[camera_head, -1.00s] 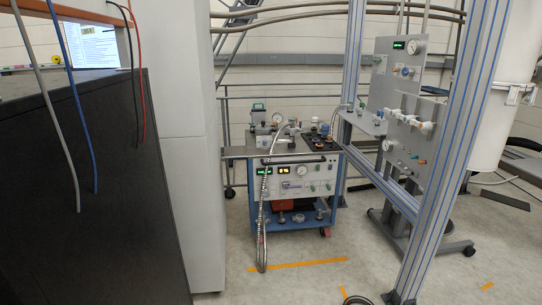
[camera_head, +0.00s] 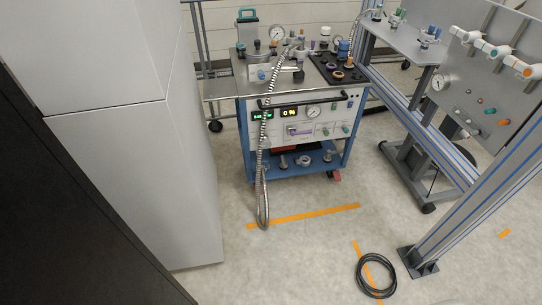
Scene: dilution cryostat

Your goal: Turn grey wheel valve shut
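I cannot pick out the grey wheel valve with certainty; several small valves and knobs show, too small to tell apart. Some stand on top of the blue-framed pump cart (camera_head: 243,130), beside a round gauge (camera_head: 277,33) and a dark panel with coloured knobs (camera_head: 338,70). Others sit on the grey shelf of the gas panel at right, including a blue-handled valve (camera_head: 430,36). A row of white valves (camera_head: 492,48) runs along the panel's upper part. My gripper is not in view.
A tall grey cabinet (camera_head: 150,150) fills the left side. A coiled black hose (camera_head: 376,275) lies on the floor near the foot of the aluminium frame post (camera_head: 480,200). A metal flexible hose hangs down the cart's front. Floor before the cart is clear, with orange tape (camera_head: 300,216).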

